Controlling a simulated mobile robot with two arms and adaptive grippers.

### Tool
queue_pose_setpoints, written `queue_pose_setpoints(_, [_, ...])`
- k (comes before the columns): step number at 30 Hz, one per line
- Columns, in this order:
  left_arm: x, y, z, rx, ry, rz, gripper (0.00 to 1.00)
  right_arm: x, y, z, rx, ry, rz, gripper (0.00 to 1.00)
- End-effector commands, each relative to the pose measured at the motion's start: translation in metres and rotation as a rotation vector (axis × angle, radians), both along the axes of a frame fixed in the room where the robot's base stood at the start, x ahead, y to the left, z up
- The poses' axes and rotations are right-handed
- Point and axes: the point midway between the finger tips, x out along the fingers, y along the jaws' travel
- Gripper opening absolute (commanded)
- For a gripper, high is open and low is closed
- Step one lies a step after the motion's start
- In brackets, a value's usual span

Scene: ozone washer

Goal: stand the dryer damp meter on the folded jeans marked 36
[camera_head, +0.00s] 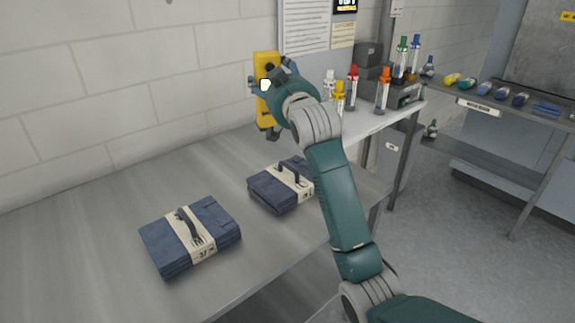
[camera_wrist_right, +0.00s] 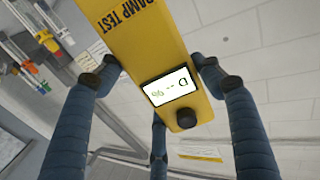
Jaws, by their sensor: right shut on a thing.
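The dryer damp meter is a yellow block (camera_head: 266,62) that my right gripper (camera_head: 268,86) holds in the air above the table's back edge, near the wall. In the right wrist view, my fingers close around the yellow meter (camera_wrist_right: 140,45), which shows "DAMP TEST", a lit display and a black knob. Two folded dark jeans with cream bands and dark handles lie on the table. The left jeans (camera_head: 160,244) have a band that seems to read 37. The right jeans (camera_head: 272,194) are partly behind my right arm, and their number is not readable.
The grey metal table (camera_head: 90,230) is bare around the jeans. Several colour-capped bottles, including a red-capped one (camera_head: 352,88), stand at its far right end by a dark box (camera_head: 369,54). A steel shelf (camera_head: 500,108) with coloured items is farther right.

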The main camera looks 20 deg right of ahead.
Motion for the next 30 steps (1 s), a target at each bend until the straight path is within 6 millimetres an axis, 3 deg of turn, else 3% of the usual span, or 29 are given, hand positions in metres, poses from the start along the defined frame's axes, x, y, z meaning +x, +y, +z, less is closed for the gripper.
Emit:
queue_pose_setpoints(2, [0.007,-0.008,0.002,-0.010,-0.011,-0.001,0.40,0.002,-0.001,-0.004,0.001,0.003,-0.002,0.31])
queue_pose_setpoints(5, [0.009,-0.013,0.005,-0.015,-0.015,-0.003,0.40,0.002,-0.001,-0.025,0.000,0.007,-0.002,0.31])
queue_pose_setpoints(18, [0.002,-0.004,0.017,-0.005,-0.002,-0.002,0.40,0.001,0.000,-0.134,0.003,0.002,-0.001,0.31])
queue_pose_setpoints(26, [-0.001,-0.001,0.019,-0.001,0.001,0.001,0.40,0.001,-0.001,-0.159,0.001,0.000,-0.002,0.31])
queue_pose_setpoints(30, [-0.001,-0.001,0.021,-0.001,0.001,0.001,0.40,0.001,-0.001,-0.182,0.002,0.002,-0.002,0.31])
